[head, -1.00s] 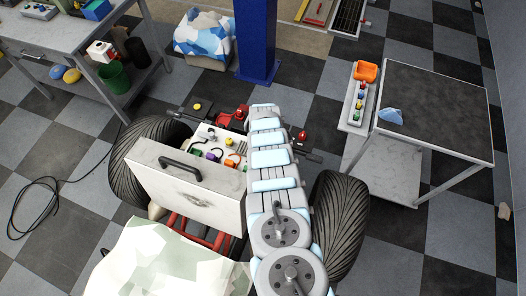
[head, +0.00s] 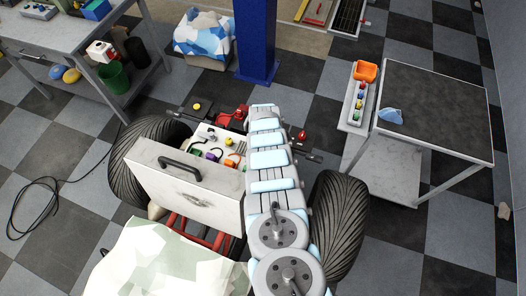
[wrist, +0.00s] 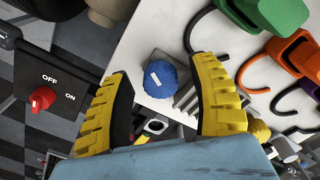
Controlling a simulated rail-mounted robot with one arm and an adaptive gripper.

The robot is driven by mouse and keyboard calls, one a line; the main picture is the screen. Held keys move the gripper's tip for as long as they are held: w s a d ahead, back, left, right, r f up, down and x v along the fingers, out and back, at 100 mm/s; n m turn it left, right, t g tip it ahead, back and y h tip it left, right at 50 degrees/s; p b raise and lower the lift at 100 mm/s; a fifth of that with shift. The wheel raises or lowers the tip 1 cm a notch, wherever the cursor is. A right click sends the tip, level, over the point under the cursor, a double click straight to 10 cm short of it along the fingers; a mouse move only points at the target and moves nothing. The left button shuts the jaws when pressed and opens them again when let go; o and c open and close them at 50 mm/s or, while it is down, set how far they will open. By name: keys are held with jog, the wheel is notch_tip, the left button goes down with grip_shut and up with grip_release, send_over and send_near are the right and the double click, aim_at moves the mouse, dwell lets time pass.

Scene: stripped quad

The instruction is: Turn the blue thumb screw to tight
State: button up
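The blue thumb screw (wrist: 160,80) shows in the wrist view as a round knob with a small white mark, on a white panel (wrist: 150,28). My gripper (wrist: 165,92) is open, with one yellow-and-black finger on each side of the knob. I see a gap between each finger and the knob, so neither appears to touch it. In the head view the thumb screw and my gripper are hidden behind my arm. The panel (head: 205,134) shows there in part, behind a raised white lid (head: 190,190) with a black handle.
In the wrist view, a black box with a red OFF/ON knob (wrist: 42,98) is on the left. In the head view, large tyres (head: 340,222) flank the panel.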

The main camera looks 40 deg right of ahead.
jog(key=shift+r, duration=0.1)
notch_tip(320, 180, up, 12)
dwell(1.5)
dwell(0.5)
